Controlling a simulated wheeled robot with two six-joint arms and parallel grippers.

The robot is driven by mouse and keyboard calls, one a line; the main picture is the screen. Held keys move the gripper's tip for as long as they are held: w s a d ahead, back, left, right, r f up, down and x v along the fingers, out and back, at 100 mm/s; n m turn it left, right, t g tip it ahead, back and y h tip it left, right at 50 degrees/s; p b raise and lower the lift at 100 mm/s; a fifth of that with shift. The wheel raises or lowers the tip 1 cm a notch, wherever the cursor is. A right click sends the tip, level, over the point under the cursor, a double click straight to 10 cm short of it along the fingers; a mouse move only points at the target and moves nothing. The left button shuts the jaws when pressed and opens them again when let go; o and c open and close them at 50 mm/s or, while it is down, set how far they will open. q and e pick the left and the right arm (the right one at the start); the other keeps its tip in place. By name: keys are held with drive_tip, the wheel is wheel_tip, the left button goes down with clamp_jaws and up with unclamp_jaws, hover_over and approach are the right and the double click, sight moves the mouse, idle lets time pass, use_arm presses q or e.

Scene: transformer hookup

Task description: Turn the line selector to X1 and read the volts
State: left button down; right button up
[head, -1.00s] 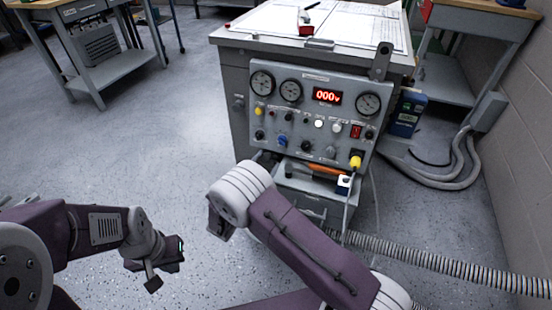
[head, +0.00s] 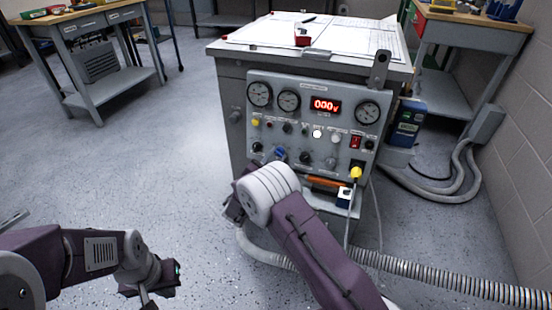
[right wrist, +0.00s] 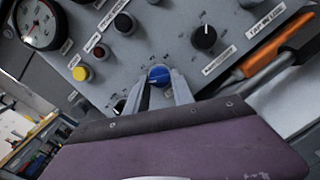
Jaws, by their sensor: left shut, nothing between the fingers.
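The grey panel (head: 262,130) has a red display (head: 325,105) that reads 000v. A blue knob (head: 280,153) is on its lower row; in the right wrist view the blue knob (right wrist: 158,75) stands between my right fingertips. Its dial marks are too small to read. My right gripper (right wrist: 160,86) is open, one finger on each side of the knob; I cannot tell if they touch it. In the head view my wrist hides these fingers. My left gripper (head: 150,295) is shut and empty, low at the left, away from the panel.
A black knob (right wrist: 204,37) and a yellow button (right wrist: 81,73) are near the blue knob. A shelf below the panel holds an orange-handled tool (head: 325,182). A yellow plug (head: 356,173) is at the panel's lower right. A ribbed hose (head: 450,276) crosses the floor.

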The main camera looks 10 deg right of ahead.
clamp_jaws()
drive_tip(key=shift+m, duration=0.3)
drive_tip(key=m+g+b, duration=0.1)
drive_tip(key=m+b, duration=0.1)
drive_tip(key=m, duration=0.2)
drive_tip(key=shift+a, duration=0.1)
drive_tip(key=shift+m+g+b, duration=0.4)
drive_tip(key=shift+m+b, duration=0.55)
drive_tip(key=shift+m, duration=0.95)
drive_tip(key=shift+r, duration=0.1)
drive_tip(key=o, duration=0.7)
unclamp_jaws()
